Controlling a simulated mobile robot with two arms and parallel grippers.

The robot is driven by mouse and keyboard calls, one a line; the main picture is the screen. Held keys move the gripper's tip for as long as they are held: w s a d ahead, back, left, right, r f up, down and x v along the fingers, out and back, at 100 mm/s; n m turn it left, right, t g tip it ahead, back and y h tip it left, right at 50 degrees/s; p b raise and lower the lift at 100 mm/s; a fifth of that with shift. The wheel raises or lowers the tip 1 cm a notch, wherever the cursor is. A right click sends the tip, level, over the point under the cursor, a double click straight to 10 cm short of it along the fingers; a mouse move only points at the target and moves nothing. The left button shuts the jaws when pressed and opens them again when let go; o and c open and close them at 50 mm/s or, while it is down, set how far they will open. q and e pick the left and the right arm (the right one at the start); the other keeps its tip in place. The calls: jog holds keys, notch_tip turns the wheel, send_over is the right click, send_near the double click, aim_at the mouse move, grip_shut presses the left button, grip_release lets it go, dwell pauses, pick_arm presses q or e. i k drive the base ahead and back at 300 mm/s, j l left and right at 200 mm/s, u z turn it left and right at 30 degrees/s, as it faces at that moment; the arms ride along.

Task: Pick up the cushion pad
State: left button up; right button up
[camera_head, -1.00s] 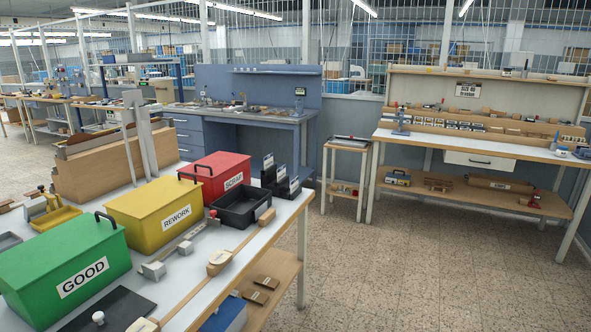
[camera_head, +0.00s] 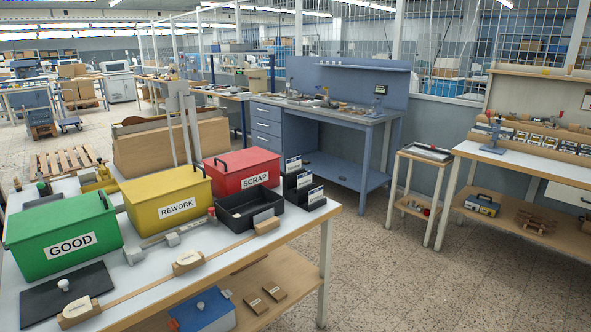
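I cannot make out a thing that is surely the cushion pad. A flat dark plate (camera_head: 40,304) with a small white knob (camera_head: 63,285) lies at the front left of the near table (camera_head: 150,294). Small flat brown pieces (camera_head: 257,305) lie on the shelf below this table. A black open tray (camera_head: 246,207) stands near the table's right end with small items inside. Neither of my grippers shows in the head view.
Green GOOD (camera_head: 62,241), yellow REWORK (camera_head: 166,205) and red SCRAP (camera_head: 242,174) boxes stand on the near table. Beyond are a blue workbench (camera_head: 330,111), a small side stand (camera_head: 425,156) and a wooden bench (camera_head: 523,164). The floor (camera_head: 385,275) at right is clear.

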aim_at(76, 309)
jog(key=u, duration=1.45)
jog(key=z, duration=0.45)
jog(key=i+j+z, duration=0.1)
jog(key=j+z, duration=0.15)
jog(key=z, duration=0.15)
jog(key=j+z, duration=0.2)
jog(key=z, duration=0.15)
jog(key=j+z, duration=0.25)
jog(key=z, duration=0.15)
jog(key=j+z, duration=0.35)
